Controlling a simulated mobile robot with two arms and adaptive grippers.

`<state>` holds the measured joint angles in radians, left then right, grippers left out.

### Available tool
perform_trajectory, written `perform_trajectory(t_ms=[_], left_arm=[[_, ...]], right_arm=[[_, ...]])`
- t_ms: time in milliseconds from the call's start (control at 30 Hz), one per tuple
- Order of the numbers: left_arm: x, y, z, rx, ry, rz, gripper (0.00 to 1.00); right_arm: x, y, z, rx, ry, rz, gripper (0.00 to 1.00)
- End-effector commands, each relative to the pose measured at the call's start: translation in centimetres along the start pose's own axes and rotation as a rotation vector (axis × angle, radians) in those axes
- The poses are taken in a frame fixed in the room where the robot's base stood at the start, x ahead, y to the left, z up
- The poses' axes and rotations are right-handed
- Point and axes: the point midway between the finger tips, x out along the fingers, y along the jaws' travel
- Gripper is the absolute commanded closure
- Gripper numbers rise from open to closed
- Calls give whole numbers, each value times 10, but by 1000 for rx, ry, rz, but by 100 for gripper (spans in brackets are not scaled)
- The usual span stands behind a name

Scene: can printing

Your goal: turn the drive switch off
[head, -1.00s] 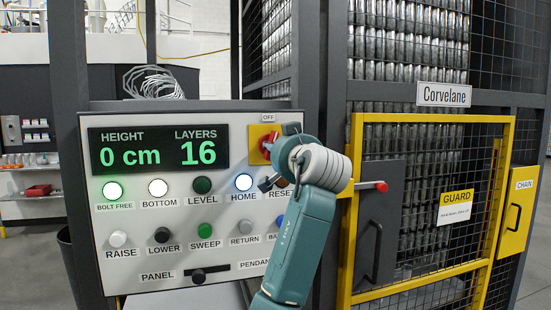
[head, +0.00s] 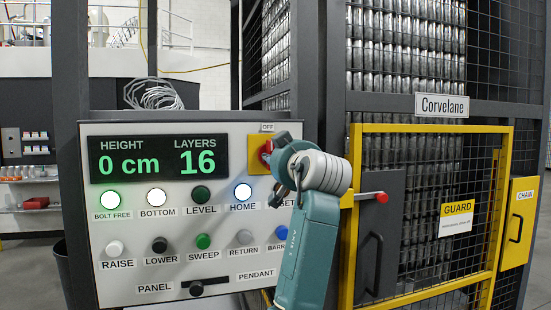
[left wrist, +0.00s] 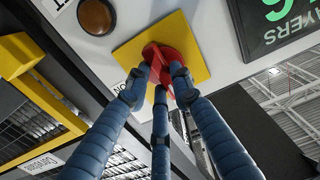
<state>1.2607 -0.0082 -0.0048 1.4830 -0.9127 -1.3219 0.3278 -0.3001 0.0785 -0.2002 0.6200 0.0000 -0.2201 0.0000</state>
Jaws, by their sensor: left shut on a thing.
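The drive switch is a red rotary knob (head: 267,149) on a square yellow plate (head: 254,159), at the upper right of the control panel under an OFF label (head: 267,128). My left gripper (head: 276,156) is at the knob and hides much of it in the head view. In the left wrist view, the blue fingers of my left gripper (left wrist: 160,82) are shut on the red knob (left wrist: 168,60), in front of the yellow plate (left wrist: 193,42). How far the knob is turned is hard to tell. My right gripper is not in view.
The control panel (head: 130,277) has several buttons below a display (head: 158,152) reading 0 cm and 16 layers. My arm covers some right-hand buttons. A yellow-framed guard door (head: 430,129) with a red-tipped handle (head: 381,197) stands close to the right.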

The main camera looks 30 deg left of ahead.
Motion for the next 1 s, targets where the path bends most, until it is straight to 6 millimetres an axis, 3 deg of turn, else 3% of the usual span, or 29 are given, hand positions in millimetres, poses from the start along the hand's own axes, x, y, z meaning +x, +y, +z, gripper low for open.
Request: perform_trajectory(t_ms=[133,167,233,633,1000], left_arm=[[0,0,0,-3,-1,2,100],[0,0,0,-3,0,2,72],[0,0,0,-2,0,1,58],[-7,1,0,-2,2,3,58],[-80,2,0,-3,0,5,58]], right_arm=[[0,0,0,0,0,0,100],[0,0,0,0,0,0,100],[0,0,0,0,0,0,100],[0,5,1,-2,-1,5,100],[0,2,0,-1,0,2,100]])
